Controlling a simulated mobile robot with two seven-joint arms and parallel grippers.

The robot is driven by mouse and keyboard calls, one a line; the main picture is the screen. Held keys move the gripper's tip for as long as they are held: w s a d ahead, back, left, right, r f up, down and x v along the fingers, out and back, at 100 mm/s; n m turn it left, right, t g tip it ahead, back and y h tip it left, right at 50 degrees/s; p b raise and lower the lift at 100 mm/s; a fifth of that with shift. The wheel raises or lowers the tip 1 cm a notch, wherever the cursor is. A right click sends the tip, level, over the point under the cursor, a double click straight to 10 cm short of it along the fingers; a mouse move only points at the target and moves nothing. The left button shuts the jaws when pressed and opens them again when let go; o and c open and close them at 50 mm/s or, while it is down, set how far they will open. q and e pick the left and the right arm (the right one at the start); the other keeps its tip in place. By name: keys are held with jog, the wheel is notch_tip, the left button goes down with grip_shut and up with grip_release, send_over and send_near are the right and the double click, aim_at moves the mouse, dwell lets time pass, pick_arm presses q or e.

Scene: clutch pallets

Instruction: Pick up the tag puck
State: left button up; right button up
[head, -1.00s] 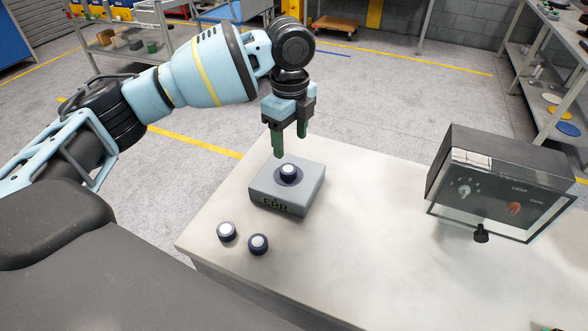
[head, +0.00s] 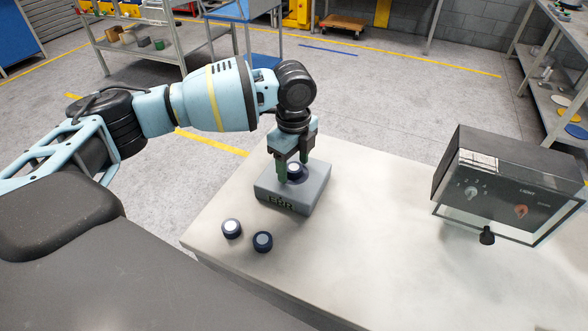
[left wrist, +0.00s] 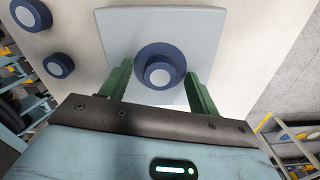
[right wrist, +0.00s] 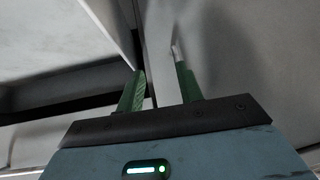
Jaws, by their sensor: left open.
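A dark blue tag puck with a pale top (head: 295,169) sits on the grey block marked with dark letters (head: 312,196) on the table. It also shows in the left wrist view (left wrist: 160,75), standing in a round dark blue seat. My left gripper (head: 290,173) points down at the block, its green fingers open on either side of the puck. In the left wrist view the fingers (left wrist: 158,90) are apart, with gaps to the puck. Two more such pucks, one (head: 231,228) and another (head: 262,241), stand on the table in front of the block. My right gripper (right wrist: 160,92) is open.
A dark control box with knobs and a clear lower edge (head: 508,190) stands on the right of the table (head: 370,250). The table between block and box is clear. In the right wrist view a pale upright strip lies between or behind the fingers; I cannot tell which.

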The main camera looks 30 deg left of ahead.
aim_at(294, 166)
pick_arm(q)
jog(key=c, duration=1.1)
pick_arm(e)
jog(key=shift+w+a, duration=0.1)
jog(key=shift+a, duration=0.1)
pick_arm(q)
jog(key=shift+r, duration=0.15)
